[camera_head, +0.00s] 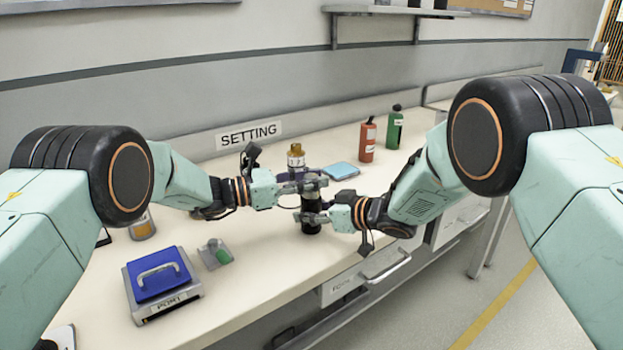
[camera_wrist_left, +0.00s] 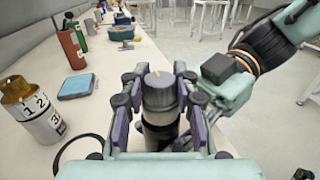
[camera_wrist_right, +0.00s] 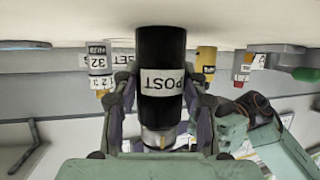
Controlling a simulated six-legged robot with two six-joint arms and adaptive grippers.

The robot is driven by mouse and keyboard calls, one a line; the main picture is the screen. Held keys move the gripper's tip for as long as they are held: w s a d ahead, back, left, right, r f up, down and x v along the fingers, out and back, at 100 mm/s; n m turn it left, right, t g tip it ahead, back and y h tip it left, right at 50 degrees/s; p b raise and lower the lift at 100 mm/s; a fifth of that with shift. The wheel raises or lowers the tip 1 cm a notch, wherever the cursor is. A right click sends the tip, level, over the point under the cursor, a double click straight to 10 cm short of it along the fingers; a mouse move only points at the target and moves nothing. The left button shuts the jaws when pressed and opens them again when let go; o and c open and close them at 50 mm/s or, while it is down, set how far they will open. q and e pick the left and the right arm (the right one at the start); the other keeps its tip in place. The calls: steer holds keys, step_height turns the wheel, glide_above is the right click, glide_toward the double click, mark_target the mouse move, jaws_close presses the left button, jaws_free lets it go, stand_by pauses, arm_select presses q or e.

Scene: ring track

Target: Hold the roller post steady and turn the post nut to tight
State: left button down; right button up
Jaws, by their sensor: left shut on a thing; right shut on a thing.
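The roller post (camera_head: 311,202) is black and stands upright on the bench near its front edge. In the right wrist view, which is upside down, the post (camera_wrist_right: 161,62) shows a white POST label. The post nut is a grey cap with a yellow mark on top (camera_wrist_left: 160,88) in the left wrist view. My left gripper (camera_head: 306,184) is shut around the nut at the top, a finger on each side. My right gripper (camera_head: 312,217) is shut on the post body lower down. The fingers hide part of the post and nut in the head view.
A brass-topped canister with number rings (camera_head: 296,158) stands close behind the grippers. A blue flat item (camera_head: 341,170), a red bottle (camera_head: 367,140) and a green bottle (camera_head: 394,128) stand farther right. A blue box with a handle (camera_head: 158,276) sits front left. The bench's front edge is near.

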arm_select(q)
steer(key=shift+w+r+m+g+h, duration=0.1)
steer(key=shift+m+g+h, duration=0.3)
steer(key=shift+m+g, duration=0.75)
steer(key=shift+a+g, duration=0.15)
steer(key=shift+g, duration=0.4)
steer(key=c, duration=1)
jaws_free()
steer(key=a, duration=0.4)
steer(key=s+a, duration=0.1)
steer(key=a, duration=0.2)
steer(key=s+a, duration=0.1)
steer(key=a, duration=0.3)
steer(key=shift+a, duration=0.35)
